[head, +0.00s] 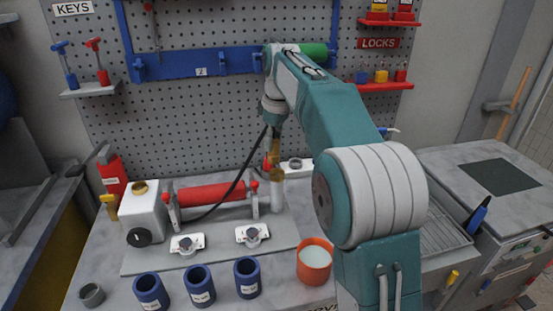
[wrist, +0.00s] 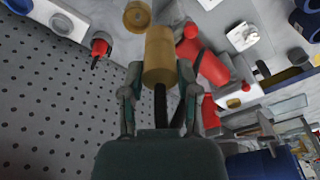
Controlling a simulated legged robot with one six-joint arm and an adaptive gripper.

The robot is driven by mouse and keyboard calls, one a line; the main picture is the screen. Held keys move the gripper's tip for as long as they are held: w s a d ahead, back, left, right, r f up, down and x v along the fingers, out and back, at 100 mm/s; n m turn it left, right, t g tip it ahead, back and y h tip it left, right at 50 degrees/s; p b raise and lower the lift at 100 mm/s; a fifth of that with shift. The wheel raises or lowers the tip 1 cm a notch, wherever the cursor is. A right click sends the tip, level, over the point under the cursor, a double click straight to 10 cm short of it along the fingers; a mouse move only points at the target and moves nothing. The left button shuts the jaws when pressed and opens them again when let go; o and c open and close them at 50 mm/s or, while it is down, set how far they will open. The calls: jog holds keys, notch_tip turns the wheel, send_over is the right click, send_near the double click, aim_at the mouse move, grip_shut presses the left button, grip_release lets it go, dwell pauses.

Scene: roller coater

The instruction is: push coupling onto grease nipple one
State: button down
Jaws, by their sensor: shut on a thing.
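The brass coupling (wrist: 160,57) is held between the fingers of my gripper (wrist: 160,95), with a black hose (wrist: 160,105) behind it. In the head view my gripper (head: 274,152) holds the coupling (head: 277,178) upright above the bench, right of the red cylinder. A pale upright cylinder (head: 277,202) shows directly below it; whether they touch is unclear. In the wrist view a round brass fitting (wrist: 137,16) lies just beyond the coupling's tip, apart from it in the picture. Two white blocks (head: 187,243) (head: 253,235) stand on the plate. I cannot tell which part is grease nipple one.
The red cylinder (head: 211,193) lies in its stand left of my gripper. A white box (head: 143,212) with a brass cap stands further left. Several blue cups (head: 198,284) and an orange cup (head: 314,260) stand in front. The pegboard (head: 220,120) closes the back.

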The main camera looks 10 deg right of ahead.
aim_at(277, 159)
jog(key=w+f, duration=0.1)
jog(key=f, duration=0.1)
jog(key=w+d+f, duration=0.1)
jog(key=shift+w+d+f, duration=0.1)
jog(key=shift+w+f, duration=0.25)
jog(key=shift+w+d+f, duration=0.1)
jog(key=shift+f, duration=0.9)
jog(key=shift+w+d+f, duration=0.1)
jog(key=shift+f, duration=0.85)
jog(key=shift+c, duration=1.7)
grip_release()
jog(key=shift+f, duration=0.1)
